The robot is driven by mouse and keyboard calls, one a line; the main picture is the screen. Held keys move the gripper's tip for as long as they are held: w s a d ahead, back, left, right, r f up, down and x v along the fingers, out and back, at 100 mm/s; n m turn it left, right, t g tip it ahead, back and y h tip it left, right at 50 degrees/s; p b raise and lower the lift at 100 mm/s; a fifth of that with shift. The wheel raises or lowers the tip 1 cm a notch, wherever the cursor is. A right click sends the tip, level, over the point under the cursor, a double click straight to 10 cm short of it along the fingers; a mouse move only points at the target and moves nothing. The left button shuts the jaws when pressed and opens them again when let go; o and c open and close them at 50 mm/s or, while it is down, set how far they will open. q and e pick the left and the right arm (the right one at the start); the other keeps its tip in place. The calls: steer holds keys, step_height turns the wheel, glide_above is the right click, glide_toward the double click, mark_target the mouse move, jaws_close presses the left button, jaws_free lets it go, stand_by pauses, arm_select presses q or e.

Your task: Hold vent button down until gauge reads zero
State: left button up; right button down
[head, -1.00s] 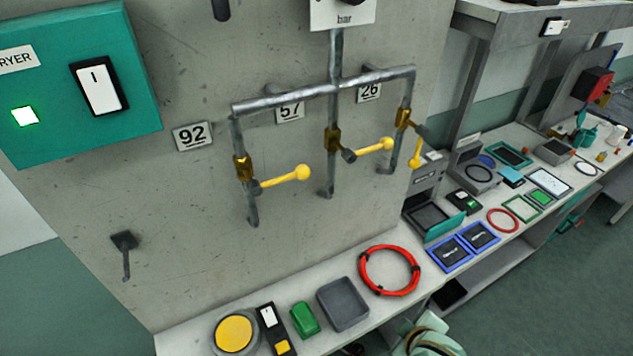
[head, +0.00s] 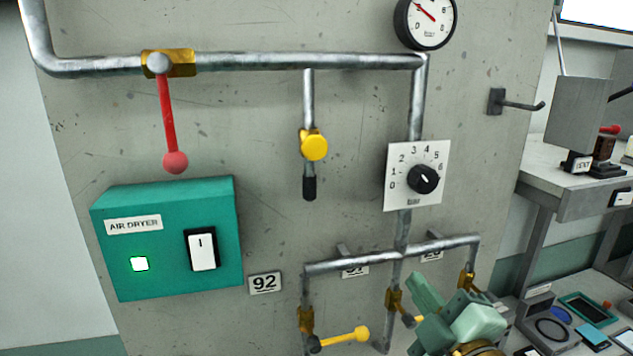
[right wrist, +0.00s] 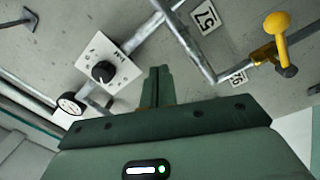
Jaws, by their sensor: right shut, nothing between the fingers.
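The vent button (head: 314,147) is a round yellow cap on a brass fitting. It sits on a short vertical pipe with a black nozzle below, left of the dial plate. Nothing touches it. The pressure gauge (head: 426,22) at the top right has a white face and a red needle pointing to the upper left, off zero. My right gripper (head: 424,290) is at the lower right, well below and right of the button, in front of the lower manifold. Its fingers also show in the right wrist view (right wrist: 156,88), closed together and empty. My left gripper is not in view.
A red-handled valve (head: 170,120) hangs left of the button. The air dryer box (head: 165,275) shows a lit green lamp. The dial knob (head: 423,178) and a yellow lever (head: 345,338) stand out from the panel. A hook (head: 515,103) projects at the right.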

steer(key=s+a+r+n+g+y, duration=0.1)
steer(key=s+a+r+n+y, duration=0.2)
steer(key=a+r+n+y, duration=0.2)
steer(key=s+a+r+n+g+y, duration=0.2)
steer(key=a+r+n+y, duration=0.3)
steer(key=r+n+y, duration=0.4)
step_height(320, 180, up, 4)
steer(key=shift+s+f+y, duration=0.1)
steer(key=shift+s+y, duration=0.2)
steer(key=shift+s, duration=0.6)
steer(key=shift+a, duration=0.1)
steer(key=b, duration=0.2)
glide_toward(311, 142)
steer(key=a+r, duration=0.3)
steer(key=r, duration=0.1)
steer(key=shift+w+a+f, duration=0.15)
steer(key=shift+w+a, duration=0.3)
steer(key=shift+w, duration=0.4)
steer(key=shift+w, duration=0.1)
steer(key=shift+w+a, duration=0.1)
steer(key=shift+w, duration=0.2)
steer(key=shift+w+a, duration=0.15)
steer(key=shift+w, duration=0.35)
stand_by(2.7)
